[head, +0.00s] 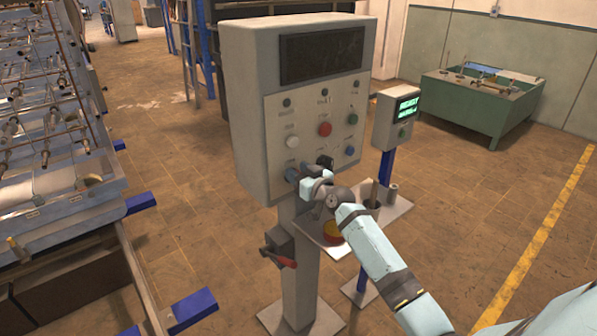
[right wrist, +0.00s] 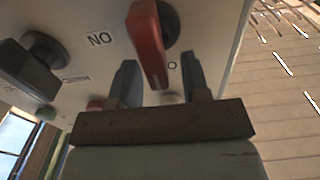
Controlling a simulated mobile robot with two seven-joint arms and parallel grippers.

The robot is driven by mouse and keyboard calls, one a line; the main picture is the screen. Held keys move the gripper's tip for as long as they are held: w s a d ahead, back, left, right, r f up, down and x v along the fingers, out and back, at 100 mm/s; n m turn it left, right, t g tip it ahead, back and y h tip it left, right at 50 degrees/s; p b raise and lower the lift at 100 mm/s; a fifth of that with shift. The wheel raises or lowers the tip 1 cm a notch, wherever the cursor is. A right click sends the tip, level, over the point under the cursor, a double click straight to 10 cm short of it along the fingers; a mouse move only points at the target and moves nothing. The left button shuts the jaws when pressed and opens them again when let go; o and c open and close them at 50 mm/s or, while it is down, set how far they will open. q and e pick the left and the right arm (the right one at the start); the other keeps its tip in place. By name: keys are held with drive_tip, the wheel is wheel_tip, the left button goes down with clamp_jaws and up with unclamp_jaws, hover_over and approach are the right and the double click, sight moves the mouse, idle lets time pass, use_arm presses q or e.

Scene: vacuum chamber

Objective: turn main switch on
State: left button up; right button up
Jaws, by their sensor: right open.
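A red rotary handle (right wrist: 147,45), apparently the main switch, stands out from the grey control panel (right wrist: 90,70). An upside-down ON label (right wrist: 99,40) and an O mark show near it. My right gripper (right wrist: 161,80) is open, with one finger on each side of the handle's outer end; whether they touch it I cannot tell. In the head view, my right gripper (head: 304,174) is at the lower left of the control box (head: 250,110) and hides the handle. My left gripper is in neither view.
A black knob (right wrist: 40,62) sits beside the handle. A red button (head: 324,129) is higher on the panel. A small screen post (head: 395,120) stands right of the box. Floor at right is open.

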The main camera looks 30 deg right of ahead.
clamp_jaws()
idle(0.4)
drive_tip(key=m, duration=0.2)
drive_tip(key=d+m, duration=0.1)
drive_tip(key=m, duration=0.1)
drive_tip(key=shift+w+d+f+m, duration=0.1)
drive_tip(key=shift+f+m, duration=0.05)
drive_tip(key=shift+m, duration=0.15)
drive_tip(key=m, duration=0.3)
drive_tip(key=d+m, duration=0.1)
drive_tip(key=shift+f+m, duration=0.3)
drive_tip(key=shift+f, duration=0.05)
drive_tip(key=shift+d+f+m+p, duration=0.15)
drive_tip(key=shift+f+m, duration=0.2)
drive_tip(key=shift+m, duration=1.1)
drive_tip(key=shift+d+f+m+p, duration=0.1)
drive_tip(key=shift+f+m, duration=0.2)
drive_tip(key=shift+m, duration=1.1)
drive_tip(key=shift+d+f+m+p, duration=0.15)
drive_tip(key=shift+f+m, duration=0.2)
drive_tip(key=shift+m, duration=1.1)
